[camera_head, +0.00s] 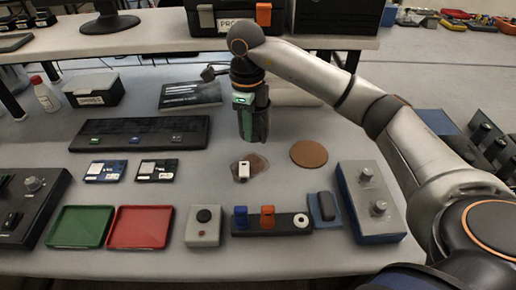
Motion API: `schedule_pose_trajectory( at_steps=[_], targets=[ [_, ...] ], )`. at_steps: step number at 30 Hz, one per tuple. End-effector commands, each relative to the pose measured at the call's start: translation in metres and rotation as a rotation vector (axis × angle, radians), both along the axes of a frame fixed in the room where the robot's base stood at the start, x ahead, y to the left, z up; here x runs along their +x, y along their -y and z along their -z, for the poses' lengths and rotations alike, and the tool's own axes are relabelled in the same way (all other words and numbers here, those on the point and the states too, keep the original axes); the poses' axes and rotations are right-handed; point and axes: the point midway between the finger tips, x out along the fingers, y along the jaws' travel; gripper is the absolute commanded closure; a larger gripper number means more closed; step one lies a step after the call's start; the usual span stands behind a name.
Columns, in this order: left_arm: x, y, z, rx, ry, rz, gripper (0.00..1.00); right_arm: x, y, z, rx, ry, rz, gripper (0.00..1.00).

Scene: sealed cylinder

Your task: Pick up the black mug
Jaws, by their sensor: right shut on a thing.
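My right gripper (252,128) comes in from the right and points down over the back middle of the table. It is shut on a dark thing that looks like the black mug (259,130). The fingers and the mug are both dark, so the mug's outline and handle are hard to make out. I cannot tell whether its base touches the table. My left gripper is not in view.
A brown round coaster (308,153) lies to the right, and a small white thing (244,170) sits on a brownish patch in front. A long black panel (140,133) is to the left. Red (140,227) and green (81,226) trays lie front left. A blue-sided knob box (371,203) stands front right.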

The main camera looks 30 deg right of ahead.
Motion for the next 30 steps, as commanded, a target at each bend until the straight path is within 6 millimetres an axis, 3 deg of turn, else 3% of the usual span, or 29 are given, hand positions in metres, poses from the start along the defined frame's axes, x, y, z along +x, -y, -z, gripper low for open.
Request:
schedule_pose_trajectory(
  at_steps=[3, 15, 30],
  targets=[
    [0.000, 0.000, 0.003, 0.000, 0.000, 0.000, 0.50, 0.025, -0.007, -0.031, 0.001, 0.006, 0.000, 1.00],
    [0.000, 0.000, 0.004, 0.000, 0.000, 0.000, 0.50, 0.084, -0.020, -0.055, 0.000, 0.001, 0.000, 1.00],
    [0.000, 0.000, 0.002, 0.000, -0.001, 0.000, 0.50, 0.108, -0.025, -0.065, -0.001, 0.002, -0.002, 1.00]
  ],
)
